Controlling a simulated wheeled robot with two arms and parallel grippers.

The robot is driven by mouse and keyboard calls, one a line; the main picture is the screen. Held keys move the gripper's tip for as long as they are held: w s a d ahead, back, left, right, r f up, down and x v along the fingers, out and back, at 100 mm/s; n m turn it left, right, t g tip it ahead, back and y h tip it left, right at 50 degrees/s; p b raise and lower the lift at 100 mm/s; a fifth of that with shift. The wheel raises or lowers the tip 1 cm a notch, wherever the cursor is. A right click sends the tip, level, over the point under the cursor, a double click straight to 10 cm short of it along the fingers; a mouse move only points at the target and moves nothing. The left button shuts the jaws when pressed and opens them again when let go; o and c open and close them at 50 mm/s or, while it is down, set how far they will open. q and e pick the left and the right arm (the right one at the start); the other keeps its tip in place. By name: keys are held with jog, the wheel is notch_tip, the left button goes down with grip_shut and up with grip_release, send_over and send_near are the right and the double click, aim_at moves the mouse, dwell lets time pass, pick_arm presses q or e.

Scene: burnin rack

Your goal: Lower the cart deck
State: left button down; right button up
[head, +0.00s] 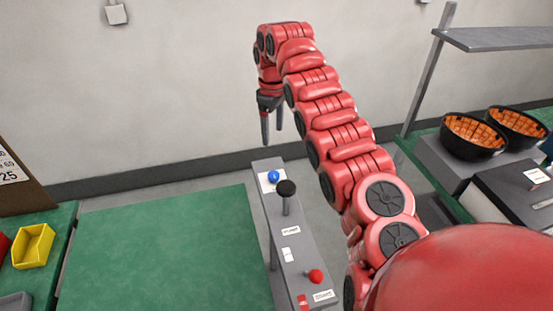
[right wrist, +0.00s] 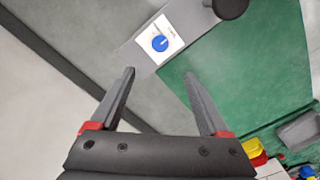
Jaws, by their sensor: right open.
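A flat green deck (head: 160,250) fills the lower middle of the head view; its green surface also shows in the right wrist view (right wrist: 255,75). A grey control panel (head: 272,224) runs along its right side. The panel bears a blue knob (head: 273,176) on a white label, a black-topped lever (head: 286,188), a white switch and a red knob (head: 315,276). My right gripper (head: 272,138) is open and empty, above and beyond the blue knob. In the right wrist view the blue knob (right wrist: 159,43) lies ahead, between the lines of the fingers (right wrist: 159,75). My left gripper is not seen.
A yellow bin (head: 33,246) stands on a green surface at the left. Two black baskets (head: 474,137) with orange contents stand at the right, below a grey shelf (head: 500,38). A wall closes off the back. Grey floor shows between wall and deck.

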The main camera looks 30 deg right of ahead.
aim_at(274, 174)
notch_tip(274, 174, down, 16)
jog(key=p, duration=0.6)
jog(key=shift+s, duration=0.15)
jog(key=shift+f, duration=0.4)
grip_shut()
